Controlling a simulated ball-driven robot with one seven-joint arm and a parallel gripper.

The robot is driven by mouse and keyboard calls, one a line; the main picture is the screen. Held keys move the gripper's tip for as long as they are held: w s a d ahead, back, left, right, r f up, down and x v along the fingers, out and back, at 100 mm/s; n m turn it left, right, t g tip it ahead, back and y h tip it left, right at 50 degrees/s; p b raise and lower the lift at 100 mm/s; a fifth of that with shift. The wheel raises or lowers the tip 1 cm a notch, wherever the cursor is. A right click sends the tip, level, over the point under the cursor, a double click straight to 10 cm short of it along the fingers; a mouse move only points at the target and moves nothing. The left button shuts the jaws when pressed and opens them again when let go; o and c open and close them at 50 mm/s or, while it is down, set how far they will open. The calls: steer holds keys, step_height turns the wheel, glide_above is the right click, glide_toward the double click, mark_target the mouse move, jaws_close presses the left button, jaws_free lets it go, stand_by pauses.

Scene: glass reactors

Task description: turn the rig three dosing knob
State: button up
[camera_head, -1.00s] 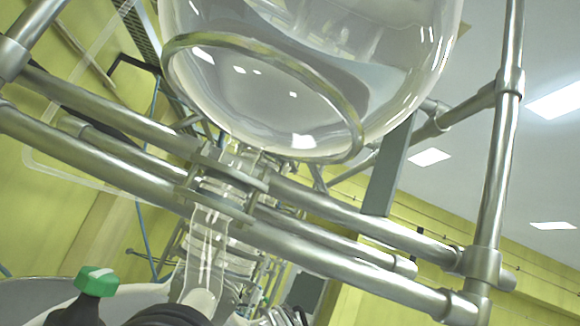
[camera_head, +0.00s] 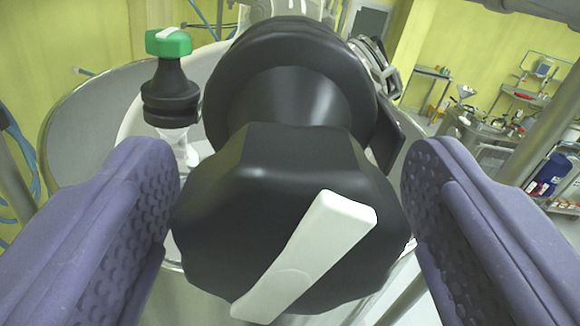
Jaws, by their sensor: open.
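A large black dosing knob (camera_head: 215,205) faces me in the middle of the view. It has a lobed rim and a white pointer bar (camera_head: 305,258) across its face, slanting from lower left to upper right. My gripper (camera_head: 285,215) is open, with one purple padded finger on each side of the knob. A narrow gap shows at the left finger, and the right finger is close to the knob's right edge. I cannot tell whether either finger touches it. No rig number is visible.
A smaller black fitting with a green cap (camera_head: 168,45) stands upper left of the knob. A pale round vessel rim (camera_head: 75,125) lies behind. At the right are a metal post (camera_head: 545,120) and distant benches with lab items (camera_head: 490,135).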

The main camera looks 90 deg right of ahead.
steer(key=c, duration=1)
steer(key=shift+c, duration=0.2)
steer(key=shift+n, duration=0.3)
